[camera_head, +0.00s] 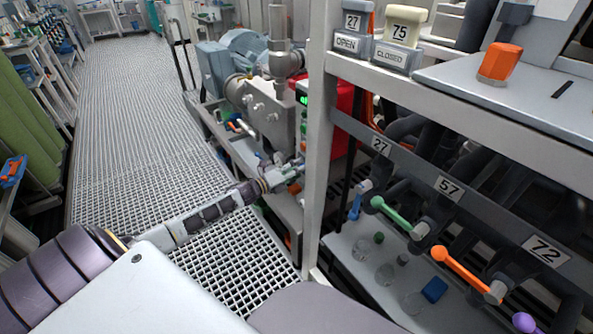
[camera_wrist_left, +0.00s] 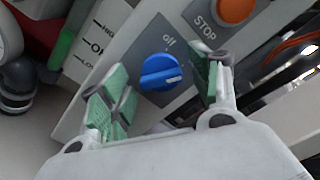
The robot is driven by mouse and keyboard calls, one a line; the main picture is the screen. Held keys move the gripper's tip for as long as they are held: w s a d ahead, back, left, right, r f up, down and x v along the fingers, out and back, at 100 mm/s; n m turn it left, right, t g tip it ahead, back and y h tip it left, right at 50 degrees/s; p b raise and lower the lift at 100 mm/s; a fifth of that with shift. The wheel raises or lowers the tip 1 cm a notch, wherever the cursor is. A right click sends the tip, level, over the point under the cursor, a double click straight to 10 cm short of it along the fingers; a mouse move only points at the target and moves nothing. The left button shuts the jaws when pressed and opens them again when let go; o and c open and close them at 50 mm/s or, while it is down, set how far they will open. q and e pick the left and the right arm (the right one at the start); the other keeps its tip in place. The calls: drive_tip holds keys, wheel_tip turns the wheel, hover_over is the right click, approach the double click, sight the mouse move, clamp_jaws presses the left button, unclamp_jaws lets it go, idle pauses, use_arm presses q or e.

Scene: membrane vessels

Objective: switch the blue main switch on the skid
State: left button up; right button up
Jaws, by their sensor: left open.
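The blue main switch (camera_wrist_left: 160,72) is a round blue knob on a grey plate in the left wrist view. The plate reads "off" above the knob, and a white line marks the knob's right side. My left gripper (camera_wrist_left: 158,88) is open, with its green-padded fingers on either side of the knob. The fingers look apart from the knob, but I cannot tell how far it is in depth. In the head view the left gripper (camera_head: 292,173) is at the front of the skid (camera_head: 262,100), and the switch cannot be made out there.
An orange-red STOP button (camera_wrist_left: 236,9) is just above the right finger. A green light strip (camera_wrist_left: 62,47) and a labelled panel (camera_wrist_left: 97,42) are at the left. A grey rack post (camera_head: 318,150) stands close right of the gripper. The grating floor (camera_head: 130,110) on the left is clear.

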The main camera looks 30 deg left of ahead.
use_arm(q)
drive_tip(key=shift+c, duration=0.3)
use_arm(e)
drive_tip(key=shift+f, duration=0.1)
use_arm(q)
drive_tip(key=c, duration=1)
use_arm(e)
drive_tip(key=shift+s, duration=0.1)
